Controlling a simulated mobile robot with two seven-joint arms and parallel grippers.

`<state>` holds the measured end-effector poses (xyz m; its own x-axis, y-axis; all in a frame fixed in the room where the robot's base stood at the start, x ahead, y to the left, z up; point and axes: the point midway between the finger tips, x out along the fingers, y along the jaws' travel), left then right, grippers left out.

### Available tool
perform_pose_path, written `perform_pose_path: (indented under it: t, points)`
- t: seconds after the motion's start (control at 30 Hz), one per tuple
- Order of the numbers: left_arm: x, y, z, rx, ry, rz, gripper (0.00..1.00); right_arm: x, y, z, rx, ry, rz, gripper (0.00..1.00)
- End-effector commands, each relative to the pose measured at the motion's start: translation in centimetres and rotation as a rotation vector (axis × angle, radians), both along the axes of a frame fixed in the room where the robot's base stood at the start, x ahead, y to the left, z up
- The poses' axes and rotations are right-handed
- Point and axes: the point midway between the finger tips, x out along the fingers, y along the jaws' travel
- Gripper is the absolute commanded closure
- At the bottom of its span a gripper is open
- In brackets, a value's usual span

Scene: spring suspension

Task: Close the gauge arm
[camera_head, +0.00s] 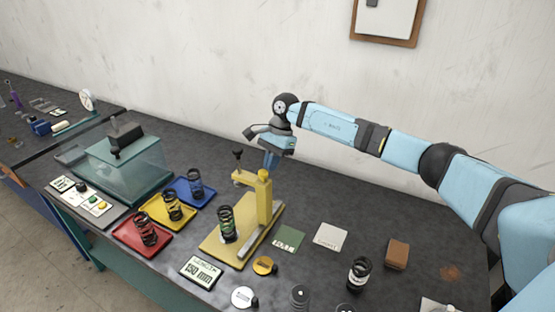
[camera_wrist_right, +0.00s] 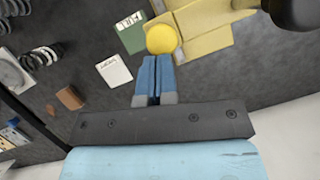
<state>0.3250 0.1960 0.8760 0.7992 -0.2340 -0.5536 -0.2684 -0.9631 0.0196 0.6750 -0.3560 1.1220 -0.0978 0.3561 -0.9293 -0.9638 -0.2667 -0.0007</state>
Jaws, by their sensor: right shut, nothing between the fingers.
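The yellow gauge (camera_head: 264,200) stands on a yellow base plate (camera_head: 218,243). Its arm (camera_head: 244,178) reaches left from the top of the post, with a black knob above its outer end. A dark coil spring (camera_head: 227,224) stands upright on the plate near the arm. My right gripper (camera_head: 271,163) is shut and empty, its blue fingers pointing down just behind the post's top. In the wrist view the fingertips (camera_wrist_right: 154,58) sit right beside the yellow rounded post top (camera_wrist_right: 161,39); I cannot tell whether they touch. My left gripper is not in view.
Red (camera_head: 129,244), yellow (camera_head: 155,216) and blue (camera_head: 182,199) trays with springs lie left of the gauge. A glass-like box (camera_head: 125,170) stands behind them. A length display (camera_head: 201,271) lies in front. Green (camera_head: 288,239) and white (camera_head: 330,237) cards lie right, with bare table behind.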

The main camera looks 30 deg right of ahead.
Motion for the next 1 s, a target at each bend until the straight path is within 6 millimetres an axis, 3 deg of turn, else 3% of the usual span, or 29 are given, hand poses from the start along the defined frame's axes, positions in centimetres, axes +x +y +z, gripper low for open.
perform_pose_path:
  t: [0.2, 0.4, 0.6, 1.0]
  points:
    - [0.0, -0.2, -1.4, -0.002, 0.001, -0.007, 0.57, -2.7, 4.5, -0.3, 0.001, -0.001, 0.005, 1.0]
    - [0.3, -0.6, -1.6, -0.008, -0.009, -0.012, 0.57, -4.2, 7.1, -0.3, 0.0, 0.002, 0.004, 1.0]
    - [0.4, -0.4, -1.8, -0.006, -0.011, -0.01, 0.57, -4.8, 8.1, -0.3, -0.002, 0.004, 0.001, 1.0]
    - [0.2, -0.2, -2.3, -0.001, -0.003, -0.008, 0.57, -4.8, 8.0, -0.3, -0.004, 0.006, -0.001, 1.0]
